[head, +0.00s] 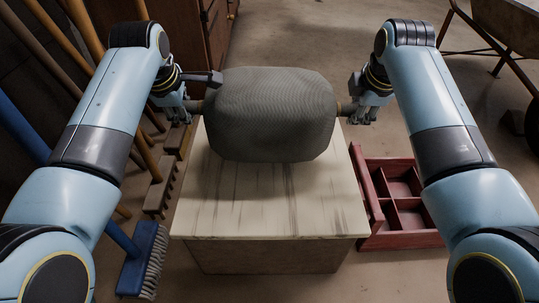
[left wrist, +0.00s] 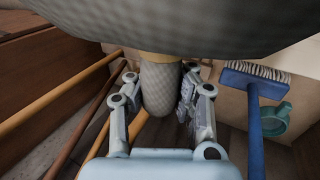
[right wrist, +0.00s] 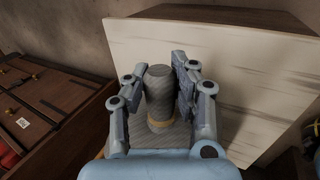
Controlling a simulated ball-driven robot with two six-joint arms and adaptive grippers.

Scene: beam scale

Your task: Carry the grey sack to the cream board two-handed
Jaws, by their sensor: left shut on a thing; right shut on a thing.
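The grey sack (head: 270,112) is a plump, woven bundle with a tied ear at each end. It hangs level between my grippers over the far part of the cream board (head: 270,205); I cannot tell whether it touches the board. My left gripper (head: 193,105) is shut on the left ear (left wrist: 160,92), below a tan tie. My right gripper (head: 346,110) is shut on the right ear (right wrist: 158,90), which also has a tan tie. The sack's body hides the board's far edge. The board also shows in the right wrist view (right wrist: 240,75).
The board tops a brown box-like base (head: 270,257). A red divided tray (head: 410,240) lies to its right. A blue brush (head: 143,260) and several wooden handles stand to the left. A wheelbarrow (head: 508,30) is at the far right, a wooden cabinet (head: 190,30) behind.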

